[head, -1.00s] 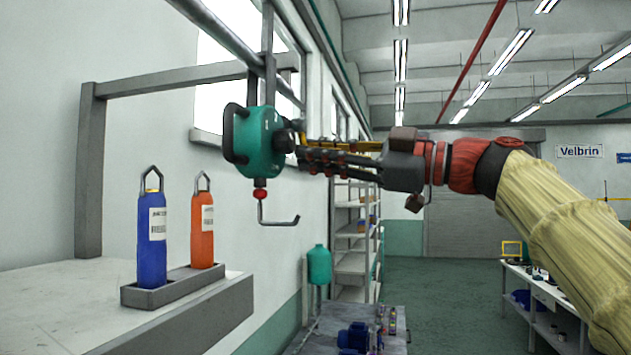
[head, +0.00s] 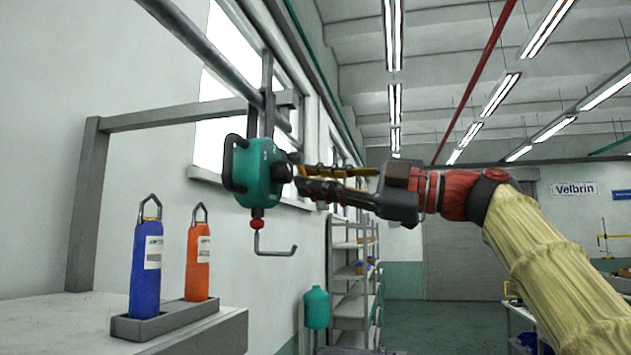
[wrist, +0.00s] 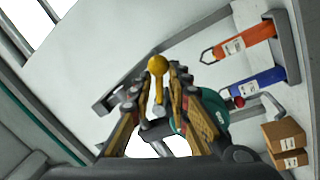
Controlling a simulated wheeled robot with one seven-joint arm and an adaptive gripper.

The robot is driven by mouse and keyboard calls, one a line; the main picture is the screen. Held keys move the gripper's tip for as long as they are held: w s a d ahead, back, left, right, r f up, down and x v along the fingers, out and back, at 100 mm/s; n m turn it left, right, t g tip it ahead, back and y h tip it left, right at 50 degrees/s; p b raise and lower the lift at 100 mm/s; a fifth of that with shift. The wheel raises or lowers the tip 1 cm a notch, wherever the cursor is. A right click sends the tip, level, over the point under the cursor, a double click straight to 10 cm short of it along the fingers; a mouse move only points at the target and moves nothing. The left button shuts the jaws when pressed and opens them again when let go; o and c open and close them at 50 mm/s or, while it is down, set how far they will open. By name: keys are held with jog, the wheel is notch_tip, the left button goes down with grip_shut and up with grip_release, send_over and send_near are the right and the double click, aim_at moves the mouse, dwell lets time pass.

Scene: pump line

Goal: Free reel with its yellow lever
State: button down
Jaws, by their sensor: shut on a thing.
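The teal reel (head: 260,172) hangs from the overhead rail by a grey bracket, with a red ball (head: 257,224) and a grey hook (head: 276,251) below it. My gripper (head: 302,178) is at the reel's right side, its fingertips close to the dark hub. In the wrist view, the yellow lever (wrist: 158,66) shows its round knob between the two fingertips, and my gripper is shut on it. The reel also shows behind the right finger in the wrist view (wrist: 188,122).
A blue bottle (head: 146,265) and an orange bottle (head: 198,262) with wire loops stand in a grey tray (head: 165,317) on the bench at left. A grey post and rail frame (head: 88,210) stands behind them. Shelving (head: 350,285) is farther back. Open floor lies beyond.

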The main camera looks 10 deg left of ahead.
jog(key=shift+r, duration=0.2)
jog(key=c, duration=1.9)
grip_release()
jog(key=shift+d+f, duration=0.1)
jog(key=v, duration=1.2)
